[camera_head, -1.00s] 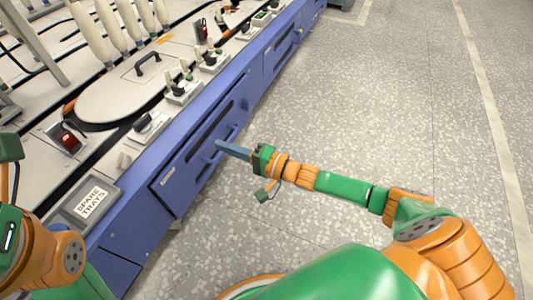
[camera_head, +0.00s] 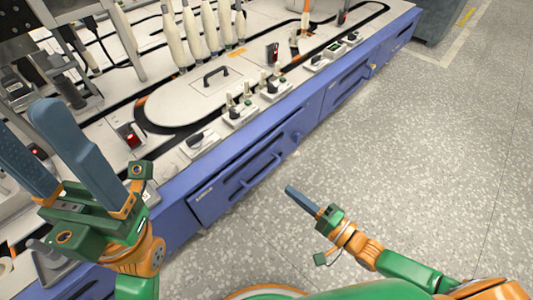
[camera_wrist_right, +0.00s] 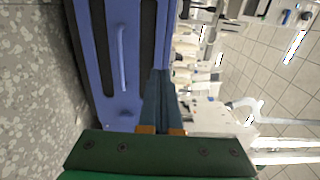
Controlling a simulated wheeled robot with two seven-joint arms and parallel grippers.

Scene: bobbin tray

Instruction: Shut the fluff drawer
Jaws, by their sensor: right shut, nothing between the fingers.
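The blue drawer front (camera_head: 225,194) with a small label and a bar handle (camera_head: 262,169) is in the side of the blue machine base. It looks about level with the panels around it; I cannot tell whether a small gap is left. My right gripper (camera_head: 290,190) is shut and empty, over the floor to the right of the drawer and apart from it. In the right wrist view its fingers (camera_wrist_right: 160,75) are together, and a blue panel with a bar handle (camera_wrist_right: 122,55) shows to their left. My left gripper (camera_head: 25,113) is open and empty above the machine top's near left.
The machine top (camera_head: 190,95) carries a lidded oval plate, white bobbins (camera_head: 190,32) and several small switch boxes. Another blue drawer front (camera_head: 350,84) is farther along the side. The speckled floor (camera_head: 400,170) to the right is clear.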

